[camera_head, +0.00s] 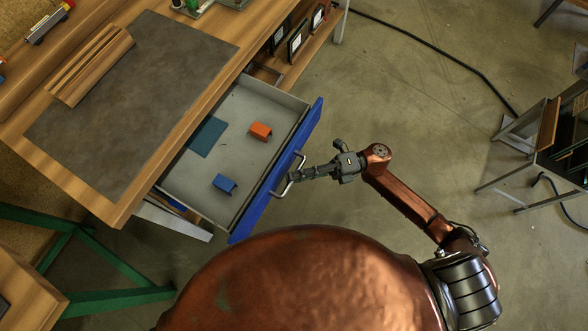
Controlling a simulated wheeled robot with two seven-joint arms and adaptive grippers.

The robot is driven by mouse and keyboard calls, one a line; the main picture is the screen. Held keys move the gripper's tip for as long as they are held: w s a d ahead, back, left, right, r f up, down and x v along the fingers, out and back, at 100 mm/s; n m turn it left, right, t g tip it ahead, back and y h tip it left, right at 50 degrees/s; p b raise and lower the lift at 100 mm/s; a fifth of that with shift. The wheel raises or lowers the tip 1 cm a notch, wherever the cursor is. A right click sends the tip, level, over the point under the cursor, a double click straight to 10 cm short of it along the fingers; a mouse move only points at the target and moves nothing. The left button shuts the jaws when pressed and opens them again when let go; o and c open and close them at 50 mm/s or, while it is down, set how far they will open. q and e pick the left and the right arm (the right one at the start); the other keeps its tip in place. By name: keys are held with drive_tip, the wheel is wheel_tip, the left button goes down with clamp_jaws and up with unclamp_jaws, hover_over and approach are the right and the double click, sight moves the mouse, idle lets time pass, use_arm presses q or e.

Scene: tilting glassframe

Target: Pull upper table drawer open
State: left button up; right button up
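The upper table drawer (225,160) is pulled out from under the wooden workbench (215,88), and its grey inside shows. Its front panel (309,124) is blue and carries a curved metal handle (300,159). My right gripper (293,175) reaches in from the right, with its narrow fingers together at the middle of the handle. It looks shut on the handle, though the fingertips are small in this view. My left gripper is not in view.
In the drawer lie an orange piece (260,131), a blue piece (224,184) and a flat teal piece (207,137). A dark mat (130,110) and a wooden block (90,65) are on the bench. The floor (420,100) right of the drawer is largely clear, with a black cable (440,57).

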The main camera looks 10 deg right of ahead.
drive_tip(key=d+f, duration=0.1)
drive_tip(key=d, duration=0.9)
drive_tip(key=shift+w+d+f, duration=0.25)
drive_tip(key=shift+d, duration=0.15)
